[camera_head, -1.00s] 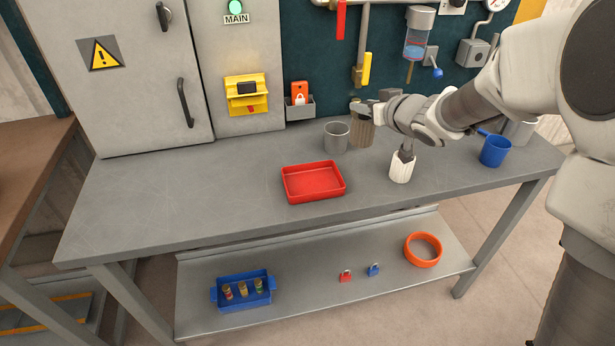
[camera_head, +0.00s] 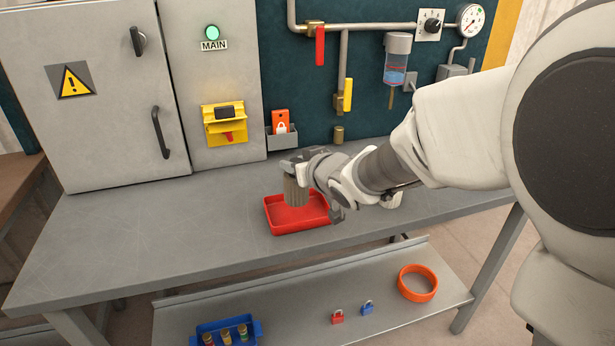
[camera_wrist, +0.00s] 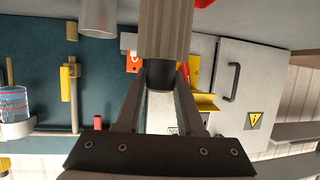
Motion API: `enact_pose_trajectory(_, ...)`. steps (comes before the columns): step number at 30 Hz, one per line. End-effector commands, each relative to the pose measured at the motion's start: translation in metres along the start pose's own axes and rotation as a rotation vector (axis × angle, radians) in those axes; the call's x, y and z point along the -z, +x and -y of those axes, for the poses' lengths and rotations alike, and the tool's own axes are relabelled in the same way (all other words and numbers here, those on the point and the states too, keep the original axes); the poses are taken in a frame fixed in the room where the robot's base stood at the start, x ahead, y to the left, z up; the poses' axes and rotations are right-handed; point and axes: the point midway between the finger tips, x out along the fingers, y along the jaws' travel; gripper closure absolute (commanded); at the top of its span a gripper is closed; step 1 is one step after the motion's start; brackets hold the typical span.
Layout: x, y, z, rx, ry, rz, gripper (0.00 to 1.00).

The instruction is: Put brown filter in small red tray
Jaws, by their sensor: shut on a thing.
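The brown filter (camera_head: 296,190) is a ribbed, upright grey-brown cylinder. My gripper (camera_head: 297,163) is shut on its dark top end and holds it over the small red tray (camera_head: 283,229), towards the tray's back left part. I cannot tell how much gap there is between the filter's lower end and the tray floor. In the wrist view the ribbed filter (camera_wrist: 166,28) fills the top middle, with its dark neck between my fingers (camera_wrist: 160,78). A bit of red shows beside it at the top edge. My wrist hides the tray's back right part.
A grey cylinder (camera_wrist: 97,16) stands near the filter in the wrist view. A white container (camera_head: 392,199) is partly hidden behind my forearm. The bench (camera_head: 150,235) is clear left of the tray. The lower shelf holds an orange ring (camera_head: 404,291) and padlocks (camera_head: 337,318).

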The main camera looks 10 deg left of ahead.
Motion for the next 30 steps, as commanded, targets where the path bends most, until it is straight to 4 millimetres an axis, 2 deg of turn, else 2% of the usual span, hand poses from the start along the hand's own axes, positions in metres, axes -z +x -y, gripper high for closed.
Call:
enact_pose_trajectory(9,-0.036,0.015,0.001,0.001,0.000,0.002,1.00)
enact_pose_trajectory(21,-0.041,0.017,0.000,-0.001,0.000,-0.001,1.00)
enact_pose_trajectory(22,-0.041,0.017,0.000,-0.001,0.000,0.000,0.61)
enact_pose_trajectory(27,-0.040,0.016,0.000,0.000,-0.001,0.000,0.33)
enact_pose_trajectory(30,-0.040,0.016,0.000,0.000,-0.001,0.000,0.33)
